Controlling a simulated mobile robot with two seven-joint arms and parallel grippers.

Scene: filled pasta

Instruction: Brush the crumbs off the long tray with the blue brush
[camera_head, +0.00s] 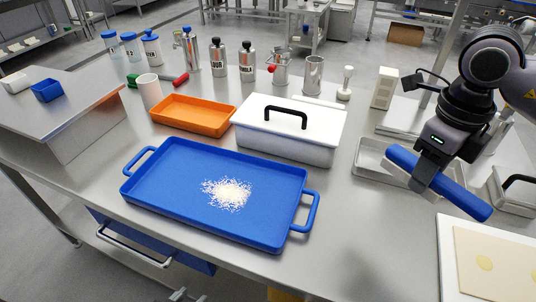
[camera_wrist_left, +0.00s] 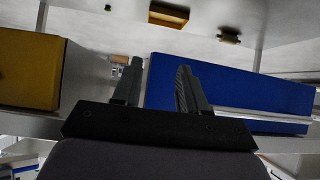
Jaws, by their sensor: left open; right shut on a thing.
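The long blue tray (camera_head: 150,185) lies on the steel table with a handle at each end. A pile of pale crumbs (camera_head: 228,193) is spread over its middle. My right gripper (camera_head: 424,178) is shut on the blue brush (camera_head: 465,197) and holds it in the air at the right, well clear of the tray. The brush is tilted down to the right; I cannot make out its bristles. My left gripper (camera_wrist_left: 157,68) is open and empty in the left wrist view, its fingers in front of a blue drawer front (camera_wrist_left: 240,92) under the table.
An orange tray (camera_head: 190,114) and a white lidded box (camera_head: 285,140) stand behind the blue tray. A metal tray (camera_head: 370,160) lies below the brush. A pale board with dough (camera_head: 490,260) is at front right. Bottles and shakers (camera_head: 218,57) line the back.

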